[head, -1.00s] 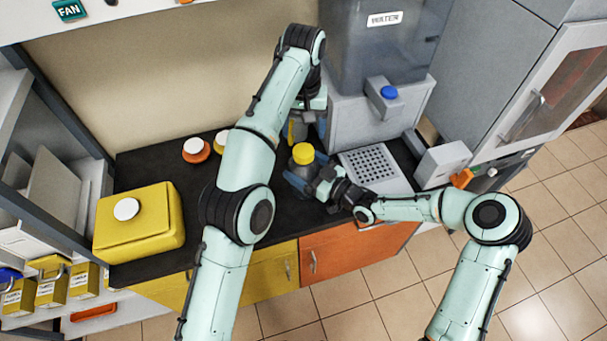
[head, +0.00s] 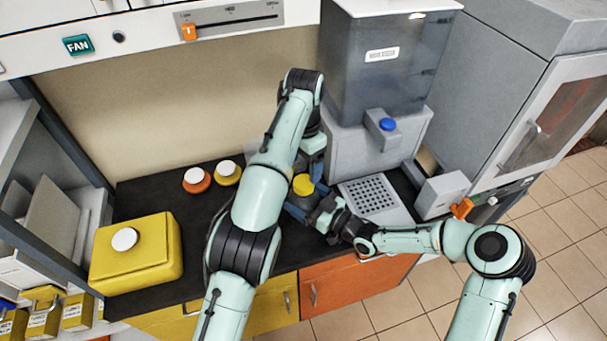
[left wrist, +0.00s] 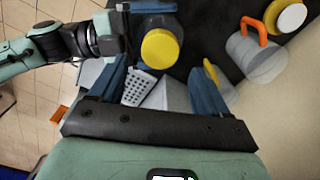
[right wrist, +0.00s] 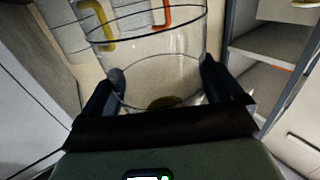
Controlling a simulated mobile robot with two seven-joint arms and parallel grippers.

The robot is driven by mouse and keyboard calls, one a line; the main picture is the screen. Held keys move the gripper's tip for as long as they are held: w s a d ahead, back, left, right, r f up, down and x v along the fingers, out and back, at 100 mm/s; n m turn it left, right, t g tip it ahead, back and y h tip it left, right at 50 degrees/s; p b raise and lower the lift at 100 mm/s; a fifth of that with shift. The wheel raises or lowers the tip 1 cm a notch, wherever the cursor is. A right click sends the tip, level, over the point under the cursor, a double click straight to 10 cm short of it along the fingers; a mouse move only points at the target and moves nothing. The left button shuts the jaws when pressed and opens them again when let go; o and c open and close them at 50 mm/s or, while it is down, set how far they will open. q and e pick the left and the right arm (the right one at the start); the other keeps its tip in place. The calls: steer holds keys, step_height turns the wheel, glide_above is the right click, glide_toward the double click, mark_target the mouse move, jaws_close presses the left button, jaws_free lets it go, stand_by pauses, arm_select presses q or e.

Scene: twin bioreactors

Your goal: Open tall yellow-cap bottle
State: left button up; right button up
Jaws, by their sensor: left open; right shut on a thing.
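The tall bottle's yellow cap (head: 303,184) shows on the dark bench, left of the grated tray. In the left wrist view the cap (left wrist: 161,48) is seen from above, with the greyish body partly behind it. My right gripper (head: 312,205) is shut on the bottle's body from the right. In the right wrist view the clear body (right wrist: 155,72) stands between the fingers. My left gripper (head: 312,165) is open and empty, just above and behind the cap. Its fingers (left wrist: 160,78) are spread, with the cap ahead of the gap, apart from both fingers.
A grey water dispenser (head: 370,145) with a blue button and a grated tray (head: 395,213) stand right of the bottle. An orange-handled clear vessel (left wrist: 258,58) is near the left gripper. White-lidded orange (head: 196,183) and yellow (head: 227,175) jars and a yellow box (head: 150,255) are left.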

mark_target(304, 182)
arm_select(q)
steer(key=shift+f, duration=3.2)
steer(key=c, duration=1.1)
steer(key=n, duration=1.3)
steer(key=shift+r+n, duration=0.1)
steer(key=shift+n, duration=0.2)
steer(key=n, duration=0.3)
